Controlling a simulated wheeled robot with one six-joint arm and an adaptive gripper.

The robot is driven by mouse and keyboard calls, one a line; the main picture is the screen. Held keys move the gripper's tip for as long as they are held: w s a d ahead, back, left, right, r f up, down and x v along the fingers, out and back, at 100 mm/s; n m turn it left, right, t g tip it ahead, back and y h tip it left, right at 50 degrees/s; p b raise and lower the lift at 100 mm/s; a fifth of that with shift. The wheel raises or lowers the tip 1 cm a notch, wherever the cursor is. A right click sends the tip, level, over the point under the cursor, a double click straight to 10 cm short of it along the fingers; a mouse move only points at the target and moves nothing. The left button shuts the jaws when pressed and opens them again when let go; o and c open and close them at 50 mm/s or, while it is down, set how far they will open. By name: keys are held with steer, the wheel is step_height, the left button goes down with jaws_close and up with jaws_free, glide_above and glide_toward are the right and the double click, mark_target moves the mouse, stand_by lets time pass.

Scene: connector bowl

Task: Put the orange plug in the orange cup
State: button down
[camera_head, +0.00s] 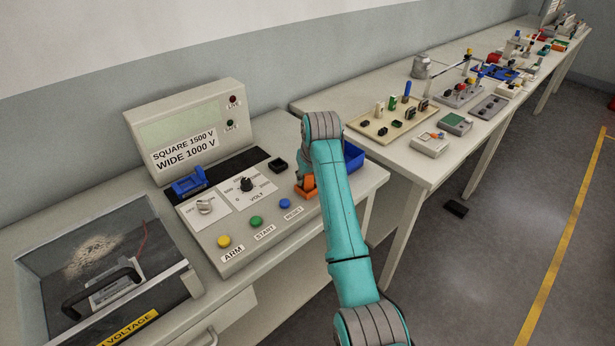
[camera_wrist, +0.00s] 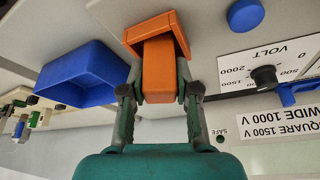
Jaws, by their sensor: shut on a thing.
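My gripper (camera_wrist: 160,92) is shut on the orange plug (camera_wrist: 159,68), a block held between its two fingers in the wrist view. The orange cup (camera_wrist: 149,24) lies just beyond, with the plug's far end overlapping its open mouth. I cannot tell how deep the plug sits or whether it touches the cup. In the head view the orange cup (camera_head: 303,193) stands at the right end of the control panel, with the orange plug (camera_head: 309,183) over it. My arm hides part of both, and the fingers are hard to make out there.
A blue bin (camera_head: 353,157) stands right behind my arm, and it shows left of the cup in the wrist view (camera_wrist: 82,72). Blue RESET button (camera_head: 285,204) is close by.

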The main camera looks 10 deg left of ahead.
steer(key=c, duration=0.9)
jaws_free()
steer(key=shift+f, duration=0.1)
steer(key=shift+o, duration=0.2)
steer(key=v, duration=1.2)
